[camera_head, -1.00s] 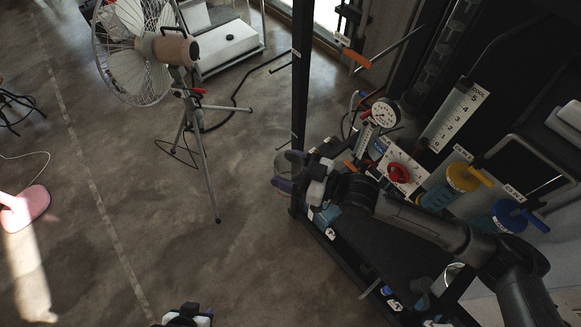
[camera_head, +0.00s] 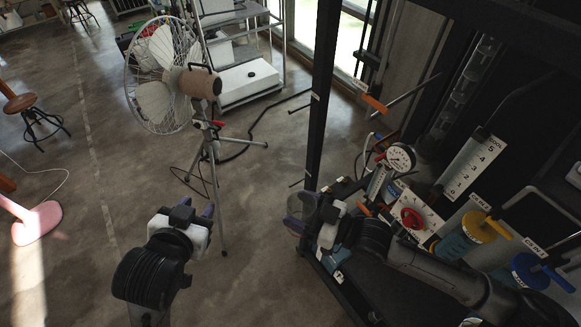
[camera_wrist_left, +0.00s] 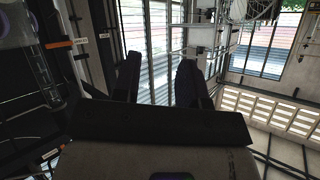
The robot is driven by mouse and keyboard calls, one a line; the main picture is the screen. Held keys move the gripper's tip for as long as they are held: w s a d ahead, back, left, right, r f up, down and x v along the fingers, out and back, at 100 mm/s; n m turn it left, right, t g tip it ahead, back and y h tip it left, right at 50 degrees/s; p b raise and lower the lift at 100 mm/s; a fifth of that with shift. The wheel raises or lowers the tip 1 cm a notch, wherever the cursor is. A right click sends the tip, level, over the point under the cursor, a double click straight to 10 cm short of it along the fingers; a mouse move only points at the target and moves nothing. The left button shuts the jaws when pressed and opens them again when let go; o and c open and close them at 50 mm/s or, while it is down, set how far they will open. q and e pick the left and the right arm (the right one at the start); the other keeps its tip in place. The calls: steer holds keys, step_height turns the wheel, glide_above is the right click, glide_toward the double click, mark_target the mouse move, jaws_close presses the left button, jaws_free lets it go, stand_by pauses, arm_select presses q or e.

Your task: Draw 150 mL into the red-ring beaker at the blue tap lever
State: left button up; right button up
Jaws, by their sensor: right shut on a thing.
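My right gripper (camera_head: 303,214) is shut on a clear beaker (camera_head: 299,203) at the left edge of the dark bench frame. The gripper's fingers cover part of it, and I cannot make out its ring colour or any liquid in it. The blue tap lever (camera_head: 530,270) is at the lower right, beyond my right forearm and well away from the beaker. My left gripper (camera_head: 197,212) is raised over the open floor, left of the beaker. In the left wrist view its two fingers (camera_wrist_left: 158,82) stand apart with nothing between them.
A yellow tap lever (camera_head: 484,229) stands beside the blue one. A red knob (camera_head: 411,218), a round gauge (camera_head: 401,158) and a scaled tube (camera_head: 470,165) are on the bench. A dark post (camera_head: 318,95) rises behind the beaker. A fan (camera_head: 165,80) stands behind my left gripper.

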arm_select(q)
steer(key=w+d+r+m+t+h, duration=0.1)
steer(key=d+r+m+t, duration=0.2)
steer(key=r, duration=0.8)
steer(key=w+d+r+m+t, duration=0.1)
steer(key=w+d+r+t, duration=0.15)
steer(key=d+r, duration=0.6)
steer(key=w+d+r+m+t+h, duration=0.1)
steer(key=r+m+t, duration=0.25)
steer(key=r, duration=1.05)
steer(key=s+d+r+m+g+h, duration=0.3)
steer(key=d+r+m+h, duration=0.3)
steer(key=m+h, duration=0.5)
steer(key=s+d+r+m+g+h, duration=0.35)
steer(key=d+m+h, duration=0.45)
steer(key=m, duration=0.6)
steer(key=d+f+m+g+h, duration=0.35)
steer(key=m+g, duration=0.45)
steer(key=m, duration=0.3)
steer(key=m+g+y, duration=0.7)
steer(key=m+y, duration=1.9)
steer(key=m, duration=0.4)
glide_above(290, 204)
step_height(290, 204, down, 33)
steer(key=shift+h, duration=0.25)
step_height(290, 204, down, 12)
steer(key=shift+s+r, duration=0.1)
steer(key=shift+s, duration=0.05)
